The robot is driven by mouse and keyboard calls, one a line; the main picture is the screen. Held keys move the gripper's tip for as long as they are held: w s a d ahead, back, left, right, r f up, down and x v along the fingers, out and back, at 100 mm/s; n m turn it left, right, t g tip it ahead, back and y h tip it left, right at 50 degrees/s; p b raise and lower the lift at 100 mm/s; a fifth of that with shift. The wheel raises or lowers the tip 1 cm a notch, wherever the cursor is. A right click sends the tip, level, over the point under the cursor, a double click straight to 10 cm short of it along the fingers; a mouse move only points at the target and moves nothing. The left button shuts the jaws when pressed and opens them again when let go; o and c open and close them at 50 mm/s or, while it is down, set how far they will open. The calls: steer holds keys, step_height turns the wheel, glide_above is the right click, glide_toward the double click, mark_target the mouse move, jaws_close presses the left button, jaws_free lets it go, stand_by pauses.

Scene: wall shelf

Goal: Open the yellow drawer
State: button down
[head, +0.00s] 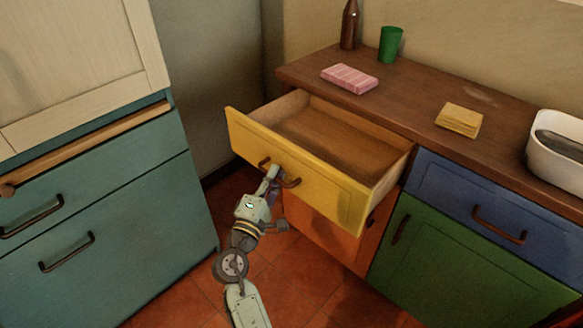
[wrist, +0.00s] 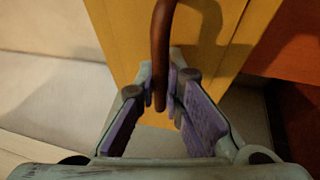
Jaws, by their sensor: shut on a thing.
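The yellow drawer (head: 300,169) is pulled well out of the wooden counter in the head view, and its empty wooden inside shows. Its dark curved handle (head: 291,182) is on the front panel. My gripper (head: 273,176) is at the handle and shut on it. In the wrist view, the brown handle (wrist: 160,55) runs down between the purple pads of my gripper (wrist: 166,100), with the yellow front (wrist: 125,40) behind it. The exact contact of the pads on the handle is partly hidden.
A blue drawer (head: 462,200) and a green door (head: 440,262) are right of the yellow drawer, an orange door (head: 335,235) below it. Teal cabinets (head: 120,220) stand at left. On the counter are a pink packet (head: 350,78), green cup (head: 390,44), bottle (head: 349,25), yellow block (head: 459,119) and white basin (head: 555,165).

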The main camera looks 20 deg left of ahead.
steer(key=shift+s+a+b, duration=0.1)
steer(key=shift+s+a, duration=0.15)
steer(key=shift+s, duration=0.5)
steer(key=shift+s+a+b, duration=0.15)
steer(key=shift+s+a, duration=0.1)
steer(key=shift+s, duration=0.45)
steer(key=shift+s+a+b, duration=0.1)
steer(key=shift+s+a, duration=0.15)
steer(key=shift+s, duration=0.5)
steer(key=c, duration=1.7)
jaws_free()
steer(key=s, duration=0.3)
steer(key=s+f, duration=0.1)
steer(key=s, duration=0.3)
steer(key=shift+s+d+f, duration=0.15)
steer(key=shift+s+f, duration=0.05)
